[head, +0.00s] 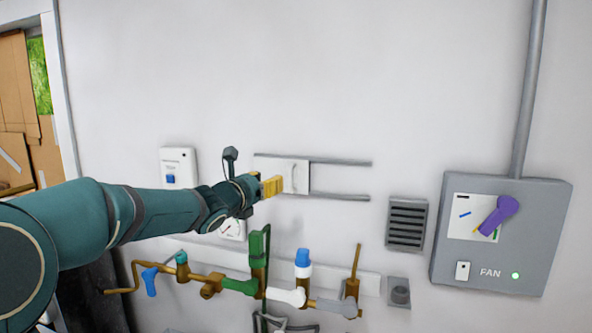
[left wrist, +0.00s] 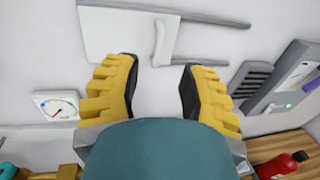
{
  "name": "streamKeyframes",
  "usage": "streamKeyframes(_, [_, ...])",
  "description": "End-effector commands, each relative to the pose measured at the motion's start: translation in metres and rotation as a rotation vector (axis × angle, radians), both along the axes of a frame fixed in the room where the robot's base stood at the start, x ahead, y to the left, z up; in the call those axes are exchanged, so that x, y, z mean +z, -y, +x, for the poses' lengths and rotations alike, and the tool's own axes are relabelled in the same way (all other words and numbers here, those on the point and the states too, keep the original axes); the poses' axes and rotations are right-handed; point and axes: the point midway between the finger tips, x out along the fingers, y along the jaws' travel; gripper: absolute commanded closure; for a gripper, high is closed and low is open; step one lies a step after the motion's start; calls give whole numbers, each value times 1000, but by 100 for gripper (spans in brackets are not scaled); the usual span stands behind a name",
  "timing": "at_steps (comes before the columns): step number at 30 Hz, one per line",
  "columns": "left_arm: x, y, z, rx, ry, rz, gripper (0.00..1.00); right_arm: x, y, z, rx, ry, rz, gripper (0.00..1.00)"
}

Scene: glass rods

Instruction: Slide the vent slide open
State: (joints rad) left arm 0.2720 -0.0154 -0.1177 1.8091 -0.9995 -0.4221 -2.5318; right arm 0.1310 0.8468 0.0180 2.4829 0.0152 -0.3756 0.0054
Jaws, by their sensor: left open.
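The vent slide is a flat white plate (head: 272,168) between two grey horizontal rails (head: 342,163) on the wall. It sits at the left end of the rails, with bare wall between them to its right. The plate also shows at the top of the left wrist view (left wrist: 112,40), with an upright white handle (left wrist: 164,42) on its right part. My left gripper (head: 271,187) has yellow fingers and is in front of the plate, covering its lower left in the head view. In the left wrist view the fingers (left wrist: 158,76) are apart and empty, below the handle. My right gripper is not in view.
A grey fan box (head: 552,235) with a purple knob (head: 501,213) and a louvred vent (head: 407,223) are to the right. Pipes with coloured valves (head: 287,297) run below.

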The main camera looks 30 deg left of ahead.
Motion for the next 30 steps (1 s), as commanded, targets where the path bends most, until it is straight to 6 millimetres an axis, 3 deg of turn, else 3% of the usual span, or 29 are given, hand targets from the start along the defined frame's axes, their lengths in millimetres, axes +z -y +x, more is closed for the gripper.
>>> streamKeyframes(15, [0,-3,94,-1,-3,-5,59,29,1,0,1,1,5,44])
streamKeyframes(21, [0,-4,112,-1,-2,-4,59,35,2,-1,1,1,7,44])
streamKeyframes(30, [-1,-4,117,-1,-1,-5,59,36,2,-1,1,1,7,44])
